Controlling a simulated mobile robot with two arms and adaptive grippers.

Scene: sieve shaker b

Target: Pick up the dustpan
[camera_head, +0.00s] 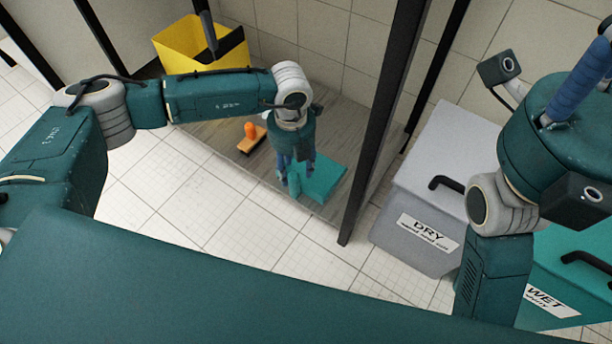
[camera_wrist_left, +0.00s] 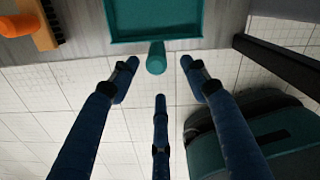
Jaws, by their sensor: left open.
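The dustpan (camera_head: 322,178) is teal and lies flat on the grey floor of a low bay, with its handle toward me. In the left wrist view its pan (camera_wrist_left: 156,20) is at the top and its short round handle (camera_wrist_left: 156,60) points down the picture. My left gripper (camera_head: 296,172) points down over the handle side and hides part of the dustpan. Its blue fingers (camera_wrist_left: 158,75) are spread and empty, with the handle's end showing between the two upper fingertips. Of my right gripper, a blue finger (camera_head: 580,80) shows at the right edge, cut off by the frame.
A brush with orange handle (camera_head: 250,132) lies left of the dustpan. A yellow bucket (camera_head: 185,45) stands behind. A black post (camera_head: 375,130) rises right of the dustpan. A grey DRY bin (camera_head: 410,215) and teal WET bin (camera_head: 570,270) stand further right. The tiled floor in front is clear.

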